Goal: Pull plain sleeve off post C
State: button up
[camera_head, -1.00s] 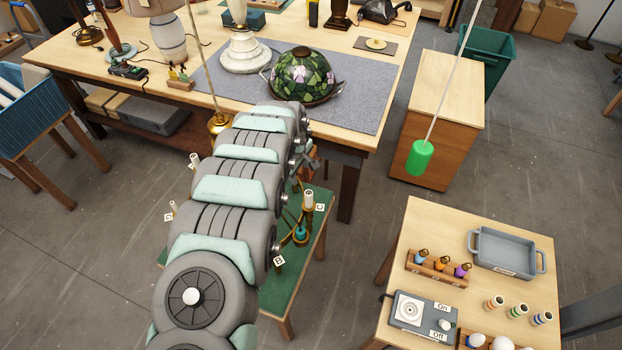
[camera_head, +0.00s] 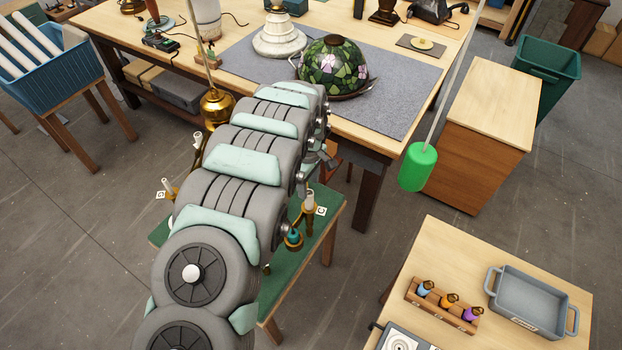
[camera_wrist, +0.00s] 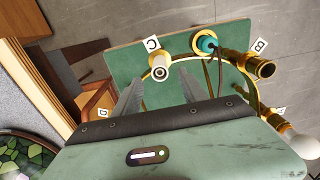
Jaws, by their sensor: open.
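The plain white sleeve (camera_wrist: 160,66) stands on post C, a brass arm beside the label C (camera_wrist: 151,44), in the wrist view. My gripper (camera_wrist: 160,92) is open, with one grey finger on each side just below the sleeve in the picture. I see no contact, and the gap in depth is hard to judge. In the head view a white sleeve (camera_head: 309,198) stands upright on a post beside a label to the right of my arm; the label is too small to read surely. My arm hides the middle of the lamp fixture there.
Near post C are a teal piece (camera_wrist: 206,44) in a brass cup, a bare brass socket (camera_wrist: 262,68) by label B, and a white bulb (camera_wrist: 305,147). The fixture is over a green stand (camera_head: 328,215). A green cylinder (camera_head: 418,167) hangs right of my arm.

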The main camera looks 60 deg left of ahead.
aim_at(309, 199)
jog(key=shift+f, duration=4.1)
jog(key=shift+c, duration=0.4)
jog(key=shift+d, duration=0.1)
grip_shut()
jog(key=shift+r+p, duration=0.1)
jog(key=shift+p, duration=0.25)
jog(key=shift+r+p, duration=2.05)
jog(key=shift+r, duration=0.6)
jog(key=shift+r+p, duration=1)
jog(key=shift+r, duration=1.25)
